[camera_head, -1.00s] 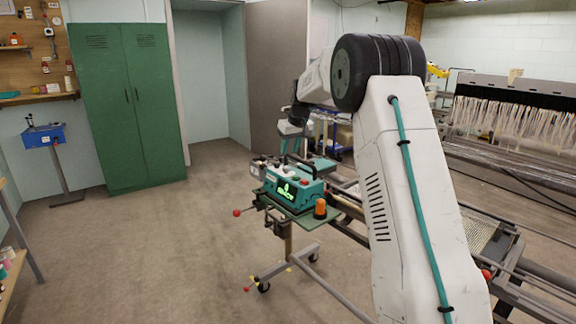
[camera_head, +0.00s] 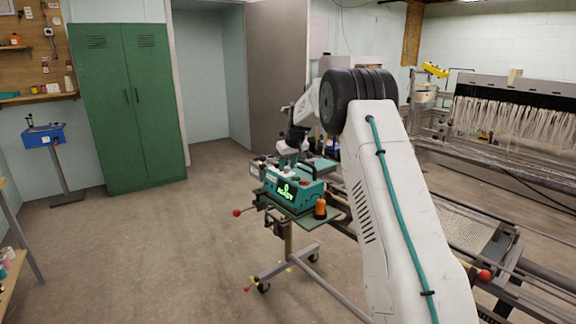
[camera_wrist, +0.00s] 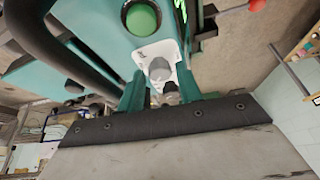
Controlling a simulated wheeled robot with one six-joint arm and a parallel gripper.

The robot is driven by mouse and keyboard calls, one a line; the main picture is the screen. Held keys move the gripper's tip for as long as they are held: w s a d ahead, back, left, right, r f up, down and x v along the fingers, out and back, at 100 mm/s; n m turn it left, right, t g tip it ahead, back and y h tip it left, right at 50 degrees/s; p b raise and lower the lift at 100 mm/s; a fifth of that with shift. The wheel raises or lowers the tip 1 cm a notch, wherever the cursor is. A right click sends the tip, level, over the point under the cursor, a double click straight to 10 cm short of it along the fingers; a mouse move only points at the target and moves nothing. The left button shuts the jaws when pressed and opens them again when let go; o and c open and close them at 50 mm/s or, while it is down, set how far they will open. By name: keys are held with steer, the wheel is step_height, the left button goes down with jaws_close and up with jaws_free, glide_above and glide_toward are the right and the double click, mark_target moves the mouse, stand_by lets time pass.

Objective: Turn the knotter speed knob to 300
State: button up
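The knotter (camera_head: 312,193) is a teal box on a stand. Its lit green display (camera_head: 285,189) seems to read 0 and READY. My gripper (camera_head: 285,161) is low over the top of the box, pointing down; its fingertips are hard to make out in the head view. In the wrist view my gripper's two teal fingers (camera_wrist: 160,80) stand apart. A round grey knob (camera_wrist: 159,69) on a white plate (camera_wrist: 160,49) shows between them. I see gaps beside it, and cannot tell whether either finger touches it. The knob's scale is not readable.
A green button (camera_wrist: 142,17) sits beside the white plate. An orange lamp (camera_head: 320,208) stands at the front right corner of the knotter. The loom (camera_head: 505,125) with hanging white threads is at the right. Floor left of the stand is clear.

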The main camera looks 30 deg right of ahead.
steer(key=c, duration=0.7)
steer(key=shift+m, duration=0.4)
steer(key=m, duration=0.1)
steer(key=m+h, duration=0.1)
steer(key=m, duration=0.1)
steer(key=shift+a+m+h, duration=0.25)
steer(key=shift+m+h, duration=0.15)
steer(key=m, duration=0.2)
steer(key=m+g+h, duration=0.1)
steer(key=m, duration=0.2)
steer(key=shift+w+a+h, duration=0.15)
steer(key=shift+w+h, duration=0.05)
steer(key=shift+h, duration=0.1)
steer(key=o, duration=0.7)
